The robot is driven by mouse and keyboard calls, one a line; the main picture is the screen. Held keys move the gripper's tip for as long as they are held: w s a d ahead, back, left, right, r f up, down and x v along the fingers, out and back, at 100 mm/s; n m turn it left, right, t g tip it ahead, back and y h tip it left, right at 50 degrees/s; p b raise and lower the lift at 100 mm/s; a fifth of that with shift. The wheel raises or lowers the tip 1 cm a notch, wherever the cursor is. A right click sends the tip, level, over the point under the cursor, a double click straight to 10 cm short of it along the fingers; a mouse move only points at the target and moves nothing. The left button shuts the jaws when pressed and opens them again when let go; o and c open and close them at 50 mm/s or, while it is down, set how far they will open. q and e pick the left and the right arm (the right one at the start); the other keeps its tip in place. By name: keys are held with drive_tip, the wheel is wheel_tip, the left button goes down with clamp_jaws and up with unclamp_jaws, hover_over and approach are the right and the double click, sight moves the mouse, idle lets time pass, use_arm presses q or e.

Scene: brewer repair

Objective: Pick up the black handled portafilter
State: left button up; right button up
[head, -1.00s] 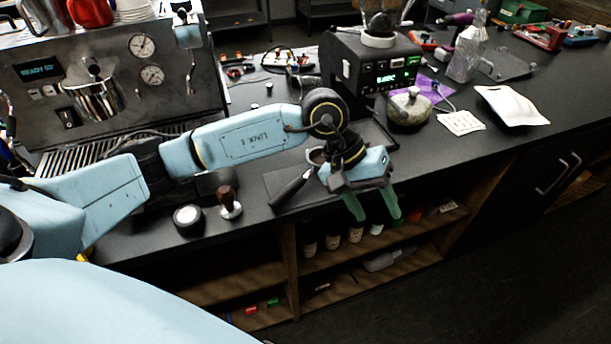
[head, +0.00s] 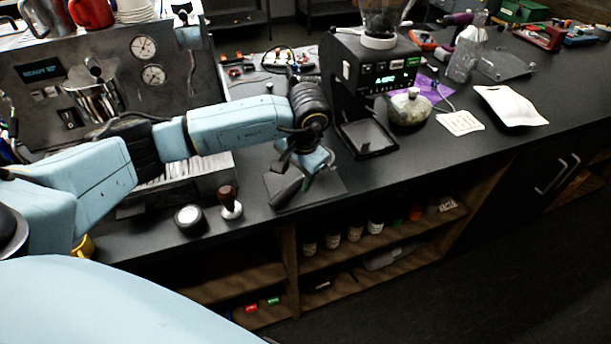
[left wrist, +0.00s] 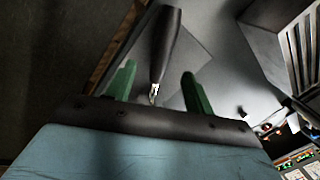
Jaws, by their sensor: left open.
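The black handled portafilter (head: 286,191) lies on a dark flat mat near the front edge of the counter. In the head view its black handle shows below my left gripper (head: 303,184), and its head is hidden behind the gripper. In the left wrist view the black handle (left wrist: 167,40) runs down the picture, in line with the gap between the two green fingers of the gripper (left wrist: 154,78). The fingers are apart, one on each side of the handle's lower end; I cannot tell whether they touch it. My right gripper is not in view.
A wooden-handled tamper (head: 230,204) and a small round container (head: 189,219) stand left of the mat (head: 325,184). The grinder (head: 375,80) stands behind on the right. The espresso machine (head: 120,70) is at the back left. The counter's front right is clear.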

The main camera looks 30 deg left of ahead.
sight(295, 183)
use_arm(q)
drive_tip(key=f, duration=0.3)
drive_tip(key=a+f+p, duration=0.1)
drive_tip(key=f, duration=0.1)
drive_tip(key=shift+w, duration=0.4)
clamp_jaws()
